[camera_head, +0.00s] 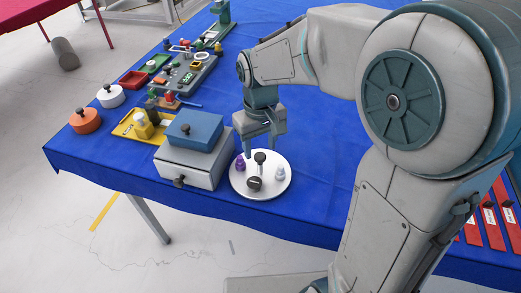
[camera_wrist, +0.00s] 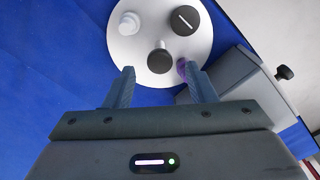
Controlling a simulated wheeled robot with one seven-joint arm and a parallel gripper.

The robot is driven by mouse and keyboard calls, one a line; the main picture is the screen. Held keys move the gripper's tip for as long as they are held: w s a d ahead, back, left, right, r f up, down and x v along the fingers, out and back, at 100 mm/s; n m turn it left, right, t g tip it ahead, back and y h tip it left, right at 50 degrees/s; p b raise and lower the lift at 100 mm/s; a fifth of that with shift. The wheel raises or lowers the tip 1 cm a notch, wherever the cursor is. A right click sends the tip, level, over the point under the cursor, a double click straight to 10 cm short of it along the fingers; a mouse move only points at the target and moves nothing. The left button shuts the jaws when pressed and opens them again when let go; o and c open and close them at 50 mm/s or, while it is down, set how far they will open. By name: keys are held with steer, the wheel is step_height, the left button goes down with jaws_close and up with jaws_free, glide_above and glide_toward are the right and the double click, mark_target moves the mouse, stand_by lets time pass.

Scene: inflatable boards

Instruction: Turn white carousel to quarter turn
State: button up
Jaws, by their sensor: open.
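The white carousel (camera_head: 276,190) is a round white disc on the blue table, near its front edge. It also shows in the wrist view (camera_wrist: 130,43). A black knob post (camera_head: 260,158) stands on it, with a dark round knob (camera_head: 254,183), a purple piece (camera_head: 240,162) and a pale white piece (camera_head: 280,173) around it. My gripper (camera_head: 259,150) points down over the back of the disc. In the wrist view its open fingers (camera_wrist: 157,78) are apart, with the black post (camera_wrist: 160,60) between and just beyond them. The purple piece (camera_wrist: 182,67) is close to the right finger and partly hidden.
A grey box with a blue lid (camera_head: 194,130) and a front knob stands close left of the carousel. A yellow tray (camera_head: 139,124), an orange pot (camera_head: 86,120), a white pot (camera_head: 111,96) and a grey board (camera_head: 184,76) lie farther left.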

mark_target(260, 165)
steer(key=shift+f, duration=1.35)
jaws_close()
